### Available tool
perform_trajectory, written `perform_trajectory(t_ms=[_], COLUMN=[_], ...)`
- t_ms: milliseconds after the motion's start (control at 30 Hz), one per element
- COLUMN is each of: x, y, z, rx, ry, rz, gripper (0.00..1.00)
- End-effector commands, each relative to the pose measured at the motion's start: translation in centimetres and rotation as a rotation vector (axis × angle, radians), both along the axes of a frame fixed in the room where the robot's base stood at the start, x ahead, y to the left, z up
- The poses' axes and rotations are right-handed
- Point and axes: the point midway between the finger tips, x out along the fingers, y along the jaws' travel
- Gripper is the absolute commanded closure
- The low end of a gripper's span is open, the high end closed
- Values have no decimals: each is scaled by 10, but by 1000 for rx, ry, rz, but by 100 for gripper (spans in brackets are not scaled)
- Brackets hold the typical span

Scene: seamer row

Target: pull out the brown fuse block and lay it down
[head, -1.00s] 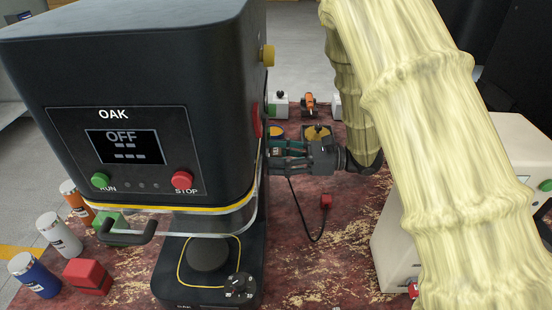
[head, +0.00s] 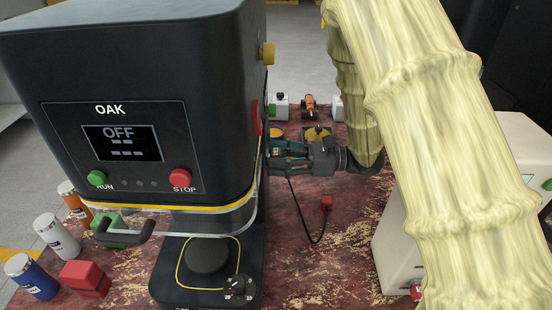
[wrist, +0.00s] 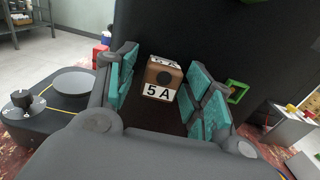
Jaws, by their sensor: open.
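The brown fuse block (wrist: 164,78), with a white "5 A" label and a dark round spot, shows in the wrist view against the dark side of the machine. My gripper (wrist: 162,72) is open, with its teal-padded fingers on either side of the block. A gap shows at the left of the block; I cannot tell whether the right pad touches it. In the head view my gripper (head: 290,156) is at the right side of the black OAK machine (head: 140,60), and the block is hidden there.
The OAK display reads OFF. A clear guard with a dark handle (head: 125,235) is at its front. A cream box (head: 400,240) stands to the right. Tumblers (head: 58,236) and a red block (head: 85,278) are at left.

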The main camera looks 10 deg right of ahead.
Motion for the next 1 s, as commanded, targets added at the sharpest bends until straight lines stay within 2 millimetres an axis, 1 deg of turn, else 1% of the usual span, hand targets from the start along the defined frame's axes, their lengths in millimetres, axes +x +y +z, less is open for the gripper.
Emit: perform_trajectory(t_ms=[933, 967, 1000], x=[0, 0, 0], y=[0, 0, 0], z=[0, 0, 0], rx=[0, 0, 0], ry=[0, 0, 0], rz=[0, 0, 0], gripper=[48, 52, 59])
